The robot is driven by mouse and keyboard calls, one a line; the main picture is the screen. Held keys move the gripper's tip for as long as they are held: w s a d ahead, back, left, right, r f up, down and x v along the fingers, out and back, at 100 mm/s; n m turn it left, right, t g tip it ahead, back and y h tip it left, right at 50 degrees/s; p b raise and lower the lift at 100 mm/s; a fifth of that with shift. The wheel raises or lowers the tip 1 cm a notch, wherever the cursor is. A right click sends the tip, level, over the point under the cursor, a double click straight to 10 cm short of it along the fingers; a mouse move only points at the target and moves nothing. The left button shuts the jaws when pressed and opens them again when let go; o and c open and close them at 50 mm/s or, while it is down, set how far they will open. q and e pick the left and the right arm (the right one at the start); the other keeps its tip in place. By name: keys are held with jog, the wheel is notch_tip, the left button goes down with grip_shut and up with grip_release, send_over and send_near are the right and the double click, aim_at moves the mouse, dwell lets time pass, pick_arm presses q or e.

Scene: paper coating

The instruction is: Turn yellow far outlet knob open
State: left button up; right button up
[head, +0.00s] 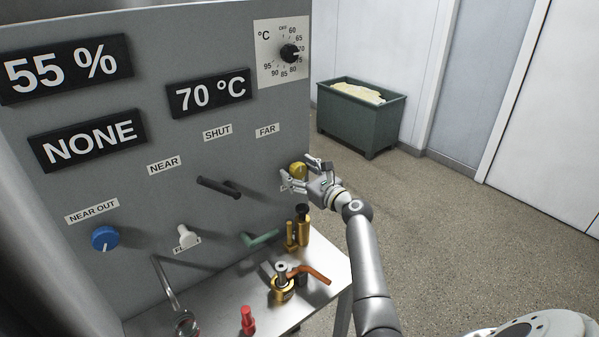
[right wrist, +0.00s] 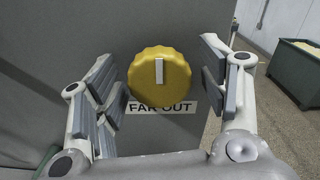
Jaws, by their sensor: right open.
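The yellow far outlet knob (head: 298,171) sits on the grey panel, low at its right side. In the right wrist view the knob (right wrist: 159,78) is round with a scalloped rim, and its white pointer mark stands upright. A FAR OUT label shows just below it, partly covered by the knob. My right gripper (head: 306,174) is at the knob. In the right wrist view its open fingers (right wrist: 163,85) stand on either side of the knob, with a visible gap at the right; the left pads are close to its rim. My left gripper is not in view.
A blue NEAR OUT knob (head: 105,238), a black lever (head: 219,187) and a green handle (head: 260,238) are on the panel. A metal shelf (head: 215,315) below holds brass fittings (head: 283,288) and a red item (head: 248,320). A green bin (head: 360,125) stands behind on open floor.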

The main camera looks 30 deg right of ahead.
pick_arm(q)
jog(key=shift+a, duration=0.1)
pick_arm(e)
jog(key=c, duration=1)
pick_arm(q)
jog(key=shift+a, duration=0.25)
